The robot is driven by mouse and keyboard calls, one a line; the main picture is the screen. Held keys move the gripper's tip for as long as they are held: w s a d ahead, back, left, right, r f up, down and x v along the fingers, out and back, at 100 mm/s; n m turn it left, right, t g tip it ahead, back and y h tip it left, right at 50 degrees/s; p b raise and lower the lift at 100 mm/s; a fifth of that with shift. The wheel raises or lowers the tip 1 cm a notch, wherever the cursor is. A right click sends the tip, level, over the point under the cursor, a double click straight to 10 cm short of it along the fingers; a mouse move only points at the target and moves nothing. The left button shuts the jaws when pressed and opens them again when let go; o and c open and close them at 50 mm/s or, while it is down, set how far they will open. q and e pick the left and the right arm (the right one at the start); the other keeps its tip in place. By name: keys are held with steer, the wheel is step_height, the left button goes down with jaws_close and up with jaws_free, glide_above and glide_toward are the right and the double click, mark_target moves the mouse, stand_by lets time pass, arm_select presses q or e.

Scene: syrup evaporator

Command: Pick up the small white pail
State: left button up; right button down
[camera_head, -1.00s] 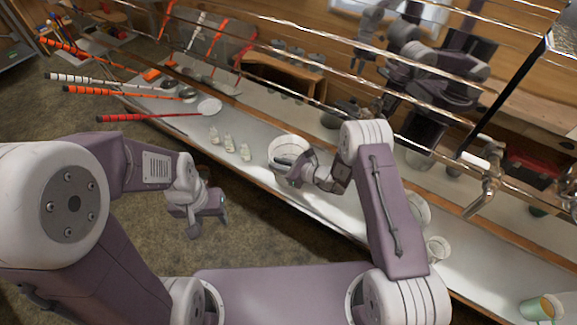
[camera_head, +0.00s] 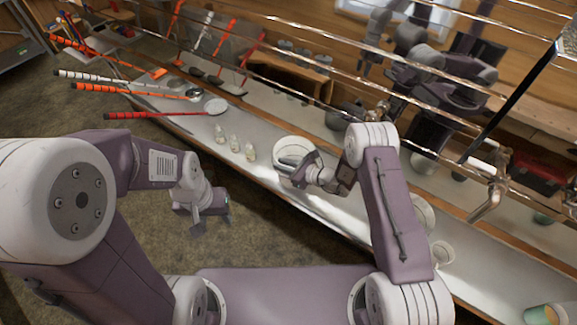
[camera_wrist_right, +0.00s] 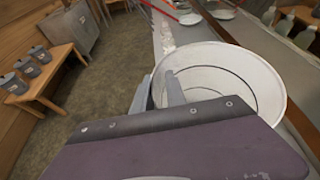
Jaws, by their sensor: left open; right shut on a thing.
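A white pail (camera_head: 293,145) stands at the shelf's front side in the head view, and its open mouth shows in the right wrist view (camera_wrist_right: 245,65). My right gripper (camera_head: 290,171) is shut on the pail's near wall. In the wrist view one finger of this gripper (camera_wrist_right: 158,88) is inside the rim and the other outside. Whether the pail's base touches the shelf is hidden. My left gripper (camera_head: 205,212) is open and empty over the floor, away from the shelf.
Several small bottles (camera_head: 235,144) stand left of the pail on the long shelf (camera_head: 325,203). A smaller white cup (camera_head: 441,253) and a green container (camera_head: 546,314) are to the right. Red- and orange-handled tools (camera_head: 155,114) stick out at the left. Metal rails run behind.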

step_height(320, 180, up, 10)
steer(key=b, duration=0.1)
steer(key=shift+b, duration=0.3)
